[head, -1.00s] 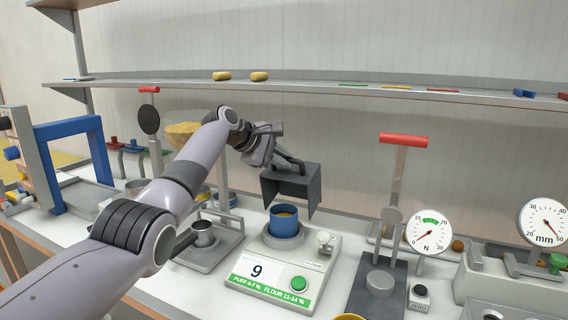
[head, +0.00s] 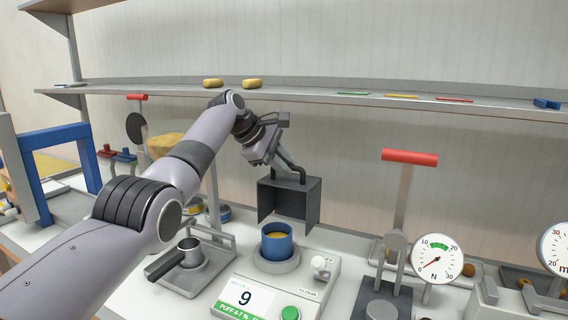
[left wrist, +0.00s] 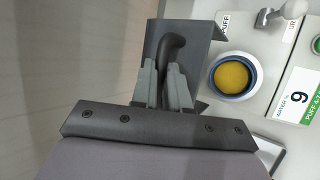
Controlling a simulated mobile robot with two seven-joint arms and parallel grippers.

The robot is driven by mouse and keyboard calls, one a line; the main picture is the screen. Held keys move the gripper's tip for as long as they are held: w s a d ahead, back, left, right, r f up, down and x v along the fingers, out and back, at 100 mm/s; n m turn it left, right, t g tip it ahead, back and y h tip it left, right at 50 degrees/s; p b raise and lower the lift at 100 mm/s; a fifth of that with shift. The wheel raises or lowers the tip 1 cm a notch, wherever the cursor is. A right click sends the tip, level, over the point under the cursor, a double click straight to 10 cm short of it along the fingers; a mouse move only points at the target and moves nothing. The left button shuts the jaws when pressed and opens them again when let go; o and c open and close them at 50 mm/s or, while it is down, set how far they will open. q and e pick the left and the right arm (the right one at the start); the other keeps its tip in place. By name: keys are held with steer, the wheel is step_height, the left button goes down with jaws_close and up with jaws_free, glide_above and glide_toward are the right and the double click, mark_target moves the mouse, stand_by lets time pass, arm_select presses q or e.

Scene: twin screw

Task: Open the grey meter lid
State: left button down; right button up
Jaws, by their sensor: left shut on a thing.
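The grey meter lid (head: 306,200) is a dark grey open-sided box with a bent handle (head: 297,172) on top. My left gripper (head: 288,166) is shut on this handle; in the left wrist view the two fingers (left wrist: 164,88) press on both sides of the handle (left wrist: 172,48). The lid hangs clear above and behind the meter (head: 263,288), which reads 9. The meter's blue cup (head: 264,246) with yellow contents stands uncovered, and it also shows in the left wrist view (left wrist: 214,88). My right gripper is in neither view.
A shelf (head: 320,97) runs along the wall behind the lid. A small metal pot (head: 189,252) on a stand is left of the meter. A red-handled press (head: 405,190) and a round gauge (head: 437,258) stand to the right.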

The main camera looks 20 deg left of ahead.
arm_select(q)
steer(key=c, duration=1.1)
jaws_free()
steer(key=shift+s+a+r+b, duration=0.3)
steer(key=shift+s+r+b, duration=0.05)
steer(key=shift+b, duration=0.3)
steer(key=shift+b+v, duration=0.9)
steer(key=shift+v, duration=2.1)
steer(key=shift+d, duration=0.1)
